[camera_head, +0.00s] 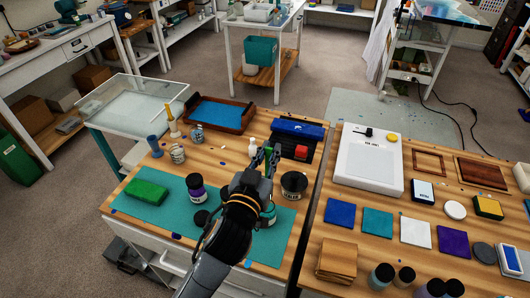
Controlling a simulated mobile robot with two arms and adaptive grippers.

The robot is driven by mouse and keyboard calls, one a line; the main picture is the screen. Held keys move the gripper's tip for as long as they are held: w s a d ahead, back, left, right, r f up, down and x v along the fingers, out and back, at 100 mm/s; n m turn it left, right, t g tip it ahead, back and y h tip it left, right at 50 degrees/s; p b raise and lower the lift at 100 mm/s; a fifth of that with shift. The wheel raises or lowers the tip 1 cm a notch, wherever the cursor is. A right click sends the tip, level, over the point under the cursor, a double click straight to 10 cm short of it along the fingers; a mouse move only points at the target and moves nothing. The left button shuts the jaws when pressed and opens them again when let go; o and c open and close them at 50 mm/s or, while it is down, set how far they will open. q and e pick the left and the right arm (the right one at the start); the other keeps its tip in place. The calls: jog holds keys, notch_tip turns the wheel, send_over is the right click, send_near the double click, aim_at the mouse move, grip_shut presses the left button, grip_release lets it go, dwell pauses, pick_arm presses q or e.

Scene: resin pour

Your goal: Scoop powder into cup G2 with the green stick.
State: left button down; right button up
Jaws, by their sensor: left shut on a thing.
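My left gripper (268,160) is over the right part of the wooden workbench, with its fingers pointing away toward the back. It is shut on a thin greenish thing that looks like the green stick; the fingers cover most of it. Small cups or jars stand at the bench's left, including a pale one (178,153) and a blue one (154,145). A dark jar with a white label (294,186) is just right of my gripper. A dark jar with a purple band (196,187) is left of my arm. I cannot read which cup is G2, and no powder is discernible. My right gripper is out of view.
A green block (147,192) lies on the teal mat (160,214). A wooden tray with a blue base (216,115) and a black-and-blue case (298,129) are at the back. A second table at right holds a white scale-like device (369,162) and coloured tiles.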

aim_at(266, 173)
pick_arm(q)
jog(key=shift+w+a+f+b, duration=0.1)
jog(key=shift+a+f+b, duration=0.1)
jog(key=shift+f+b, duration=0.25)
jog(key=shift+w+a+f+b, duration=0.1)
jog(key=shift+a+f+b, duration=0.1)
jog(key=shift+f+b, duration=0.25)
jog(key=shift+f, duration=0.35)
notch_tip(266, 173, down, 4)
jog(key=b, duration=0.4)
jog(key=shift+d+r, duration=0.1)
jog(key=shift+d, duration=0.05)
notch_tip(266, 173, down, 4)
jog(key=b, duration=0.2)
jog(key=shift+r+b, duration=0.15)
jog(key=shift+b, duration=0.25)
jog(key=shift+f+b, duration=0.4)
jog(key=shift+f, duration=0.4)
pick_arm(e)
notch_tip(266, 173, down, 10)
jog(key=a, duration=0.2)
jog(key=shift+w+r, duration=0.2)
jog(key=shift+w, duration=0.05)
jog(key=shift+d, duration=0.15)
pick_arm(q)
jog(key=shift+r, duration=0.15)
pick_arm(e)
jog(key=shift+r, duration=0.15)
